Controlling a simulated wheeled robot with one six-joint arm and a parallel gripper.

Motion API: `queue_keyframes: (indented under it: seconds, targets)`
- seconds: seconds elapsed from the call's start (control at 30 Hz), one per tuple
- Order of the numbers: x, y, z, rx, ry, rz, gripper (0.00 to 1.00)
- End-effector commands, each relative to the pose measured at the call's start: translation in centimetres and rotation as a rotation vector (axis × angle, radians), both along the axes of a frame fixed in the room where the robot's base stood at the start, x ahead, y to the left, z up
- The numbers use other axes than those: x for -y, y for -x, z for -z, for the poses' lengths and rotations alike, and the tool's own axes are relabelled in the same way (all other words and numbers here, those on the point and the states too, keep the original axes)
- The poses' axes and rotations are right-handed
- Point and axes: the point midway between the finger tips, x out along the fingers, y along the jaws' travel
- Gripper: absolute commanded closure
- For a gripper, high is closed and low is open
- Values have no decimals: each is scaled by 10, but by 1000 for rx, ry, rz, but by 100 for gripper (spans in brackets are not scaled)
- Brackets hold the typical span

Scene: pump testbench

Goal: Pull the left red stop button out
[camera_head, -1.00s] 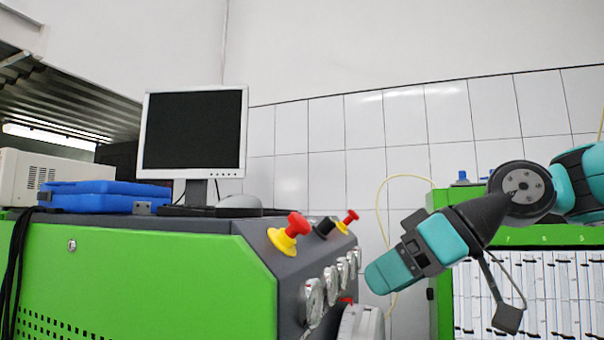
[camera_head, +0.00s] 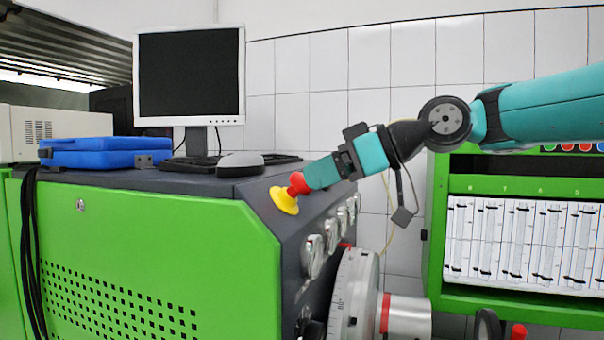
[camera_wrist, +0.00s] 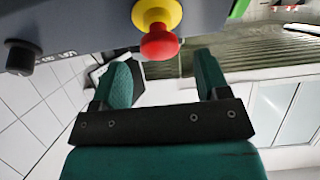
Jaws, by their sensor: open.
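The left red stop button (camera_head: 299,184) sits on a yellow base (camera_head: 284,200) at the near left end of the dark sloped panel. In the wrist view the red button (camera_wrist: 159,43) and its yellow base (camera_wrist: 157,13) are at the top, just beyond and between the two teal fingers. My gripper (camera_head: 312,178) is open and comes from the right, its tips close to the button. In the wrist view my gripper (camera_wrist: 160,70) shows a clear gap between the fingers. The head view does not show whether a finger touches the button.
Gauges (camera_head: 313,256) line the panel's front below the button. A black knob (camera_wrist: 22,57) is on the panel in the wrist view. A mouse (camera_head: 240,163), monitor (camera_head: 190,75) and blue case (camera_head: 105,152) stand on the bench top. A large dial wheel (camera_head: 352,300) is below right.

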Motion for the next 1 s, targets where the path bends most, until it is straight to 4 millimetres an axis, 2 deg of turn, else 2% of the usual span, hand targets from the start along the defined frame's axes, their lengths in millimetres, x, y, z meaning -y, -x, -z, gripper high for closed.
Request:
queue_keyframes:
  seconds: [0.1, 0.3, 0.63, 0.67, 0.93, 1.0]
  targets:
    - [-20, -6, 6, -2, 1, -4, 31]
    - [-37, -13, 15, 0, 1, -1, 31]
    - [-40, -15, 18, 1, 1, 1, 31]
    - [-40, -14, 18, 1, 1, 1, 34]
    - [-39, -14, 17, 1, 1, 1, 96]
    - [-39, -14, 17, 1, 0, 1, 98]
